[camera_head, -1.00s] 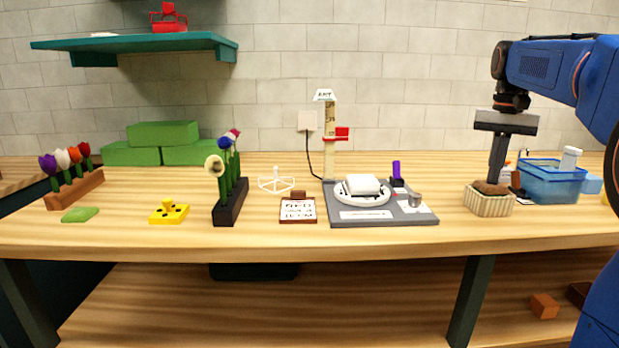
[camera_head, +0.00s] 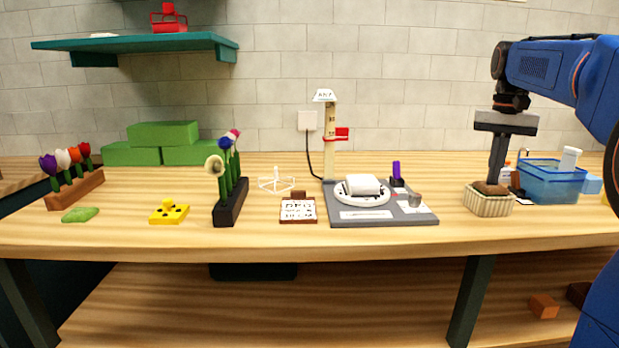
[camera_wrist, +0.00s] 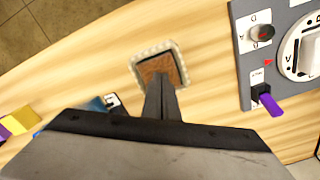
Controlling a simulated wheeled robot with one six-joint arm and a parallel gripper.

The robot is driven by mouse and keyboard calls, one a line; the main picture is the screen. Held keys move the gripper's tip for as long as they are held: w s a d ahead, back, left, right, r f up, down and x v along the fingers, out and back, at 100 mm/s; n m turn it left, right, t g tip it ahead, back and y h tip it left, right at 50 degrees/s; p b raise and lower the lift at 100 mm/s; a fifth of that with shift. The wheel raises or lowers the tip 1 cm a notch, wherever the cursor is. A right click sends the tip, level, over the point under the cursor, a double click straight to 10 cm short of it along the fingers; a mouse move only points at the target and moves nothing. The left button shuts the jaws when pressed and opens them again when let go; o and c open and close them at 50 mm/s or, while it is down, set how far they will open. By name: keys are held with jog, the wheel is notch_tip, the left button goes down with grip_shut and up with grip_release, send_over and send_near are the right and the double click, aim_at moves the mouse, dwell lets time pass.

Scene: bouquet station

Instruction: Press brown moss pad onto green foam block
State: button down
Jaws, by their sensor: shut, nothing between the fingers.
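A brown pad (camera_head: 491,188) sits in a cream ribbed pot at the right of the table; it also shows in the wrist view (camera_wrist: 153,66). My gripper (camera_head: 495,180) is shut, pointing down, with its fingertips at the brown surface; its fingers (camera_wrist: 160,84) cover part of the pad in the wrist view. Whether they touch or sit just above, I cannot tell. Green blocks (camera_head: 163,133) are stacked at the back left, far from my gripper. A white block (camera_head: 363,185) sits on the round turntable on the grey board.
The grey board (camera_head: 420,217) with its turntable, post and purple item (camera_head: 397,171) lies left of the pot. A blue bin (camera_head: 552,184) stands to its right. Flower racks (camera_head: 233,204), a yellow piece (camera_head: 170,213) and a flat green piece (camera_head: 80,215) are further left.

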jog(key=shift+f, duration=0.2)
notch_tip(320, 180, up, 7)
dwell(1.4)
jog(key=shift+r, duration=0.1)
jog(key=s+a+f+n+t, duration=0.1)
jog(key=s+a+f, duration=0.4)
jog(key=s+f, duration=0.5)
jog(key=s+a+f+n+t, duration=0.2)
jog(key=s+a+f, duration=0.3)
jog(key=s+f, duration=0.5)
jog(key=s+a+f+n+t, duration=0.1)
jog(key=s+a+f, duration=0.4)
jog(key=s+f, duration=0.5)
jog(key=shift+a+f+n+t, duration=0.4)
jog(key=shift+f+n, duration=0.25)
jog(key=shift+n, duration=0.15)
